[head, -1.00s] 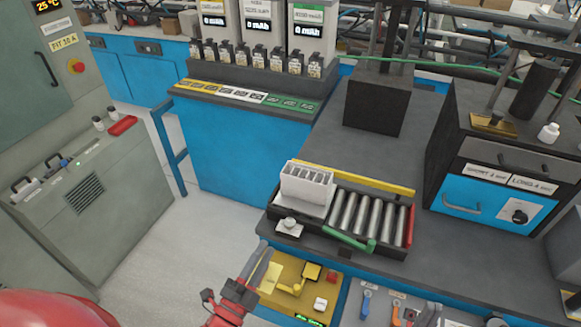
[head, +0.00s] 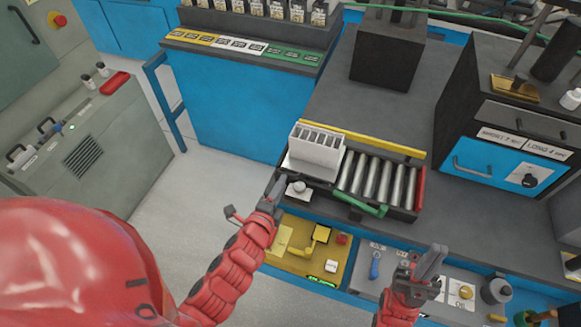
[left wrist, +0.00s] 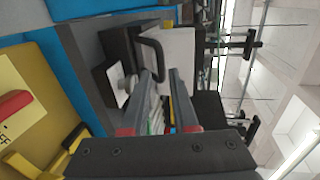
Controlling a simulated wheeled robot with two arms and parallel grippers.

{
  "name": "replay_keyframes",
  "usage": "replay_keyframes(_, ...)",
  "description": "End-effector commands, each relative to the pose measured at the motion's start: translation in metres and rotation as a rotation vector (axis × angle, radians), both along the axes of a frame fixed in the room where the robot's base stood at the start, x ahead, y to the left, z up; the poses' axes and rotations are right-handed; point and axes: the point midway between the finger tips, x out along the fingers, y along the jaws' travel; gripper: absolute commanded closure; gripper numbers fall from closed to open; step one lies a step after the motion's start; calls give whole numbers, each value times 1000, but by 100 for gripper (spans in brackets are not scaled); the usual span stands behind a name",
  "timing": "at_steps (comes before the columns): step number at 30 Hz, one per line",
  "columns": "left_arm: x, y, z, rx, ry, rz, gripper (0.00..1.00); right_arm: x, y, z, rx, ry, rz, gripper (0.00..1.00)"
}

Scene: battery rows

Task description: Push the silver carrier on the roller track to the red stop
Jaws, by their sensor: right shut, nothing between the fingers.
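The silver carrier (head: 316,150), a pale slotted box on a base, stands upright at the left end of the roller track (head: 372,180). The red stop (head: 420,189) is at the track's right end, with bare rollers between. My right gripper (head: 432,262) is shut and empty in front of the track.
A round knob (head: 297,188) sits at the track's front left corner. A yellow rail (head: 365,140) runs behind the rollers. A yellow control panel (head: 290,258) lies below the left gripper. A blue drawer cabinet (head: 485,170) stands to the right.

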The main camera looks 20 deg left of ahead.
Motion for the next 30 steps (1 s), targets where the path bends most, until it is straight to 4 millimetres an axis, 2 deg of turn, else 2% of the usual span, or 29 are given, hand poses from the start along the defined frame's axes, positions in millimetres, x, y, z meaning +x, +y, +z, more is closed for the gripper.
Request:
replay_keyframes(1, 12, 1, 3, 1, -3, 1, 73, 0, 0, 6, 0, 0, 0, 100)
replay_keyframes(6, 43, 0, -5, 1, 1, 4, 73, 0, 0, 16, 0, 0, 0, 100)
replay_keyframes(12, 69, -1, -11, 0, -2, 2, 73, 0, 0, 25, 0, 0, 0, 100)
replay_keyframes(19, 81, -2, -17, 2, 0, 2, 73, 0, 0, 28, 0, 0, 0, 100)
replay_keyframes(27, 82, -2, -17, 2, -1, 1, 73, 0, 0, 28, 0, 0, 0, 100)
replay_keyframes(28, 82, -2, -18, 1, -1, 1, 75, 0, 0, 28, 0, 0, 0, 100)
replay_keyframes(30, 82, -2, -18, 1, -1, 1, 87, 0, 0, 28, 0, 0, 0, 100)
